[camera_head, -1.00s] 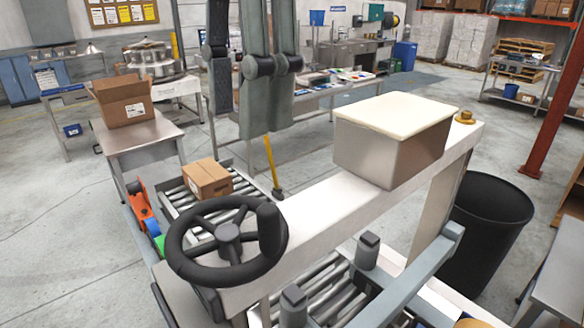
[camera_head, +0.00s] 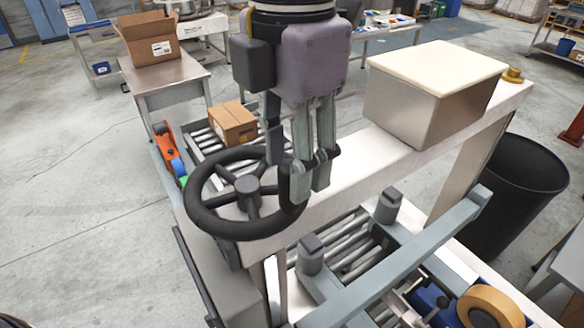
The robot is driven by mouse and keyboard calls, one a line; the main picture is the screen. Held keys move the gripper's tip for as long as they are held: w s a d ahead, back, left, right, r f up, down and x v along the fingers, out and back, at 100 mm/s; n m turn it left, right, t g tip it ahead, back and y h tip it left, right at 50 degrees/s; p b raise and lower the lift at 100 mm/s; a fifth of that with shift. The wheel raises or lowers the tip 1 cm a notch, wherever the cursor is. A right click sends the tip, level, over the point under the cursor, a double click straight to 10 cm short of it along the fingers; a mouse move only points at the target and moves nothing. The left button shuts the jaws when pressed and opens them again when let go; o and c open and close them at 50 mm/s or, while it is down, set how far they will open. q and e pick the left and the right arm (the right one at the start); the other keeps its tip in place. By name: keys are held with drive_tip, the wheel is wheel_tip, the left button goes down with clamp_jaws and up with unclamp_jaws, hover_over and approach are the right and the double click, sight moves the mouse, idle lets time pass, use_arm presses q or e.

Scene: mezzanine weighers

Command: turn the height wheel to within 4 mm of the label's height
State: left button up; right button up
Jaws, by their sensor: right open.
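The black height wheel (camera_head: 197,212) is mounted at the left end of the white beam, with spokes running to its dark hub. My right gripper (camera_head: 292,174) points down over the right side of the wheel's rim, its fingers open around or close to the wheel's handle knob. The fingers hide the knob, and I cannot tell whether they touch it. A small closed carton (camera_head: 232,124) sits on the rollers behind the wheel. I cannot make out a height label or scale to read. My left gripper is not in view.
The beam (camera_head: 345,160) carries a steel box with a cream lid (camera_head: 440,70). A grey crossbar (camera_head: 400,265) and tape roll (camera_head: 488,306) are at front right. A black bin (camera_head: 515,190) stands right. An open carton (camera_head: 150,38) sits on a steel table. Floor at left is clear.

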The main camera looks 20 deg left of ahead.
drive_tip(key=shift+s+f+p, duration=0.15)
drive_tip(key=shift+f+p, duration=0.05)
drive_tip(key=shift+f, duration=0.35)
drive_tip(key=shift+s+f+p, duration=0.15)
drive_tip(key=shift+f, duration=0.4)
drive_tip(key=shift+a+f, duration=0.1)
drive_tip(key=shift+f, duration=0.5)
drive_tip(key=shift+w+f, duration=0.1)
drive_tip(key=shift+w, duration=0.05)
drive_tip(key=c, duration=0.5)
clamp_jaws()
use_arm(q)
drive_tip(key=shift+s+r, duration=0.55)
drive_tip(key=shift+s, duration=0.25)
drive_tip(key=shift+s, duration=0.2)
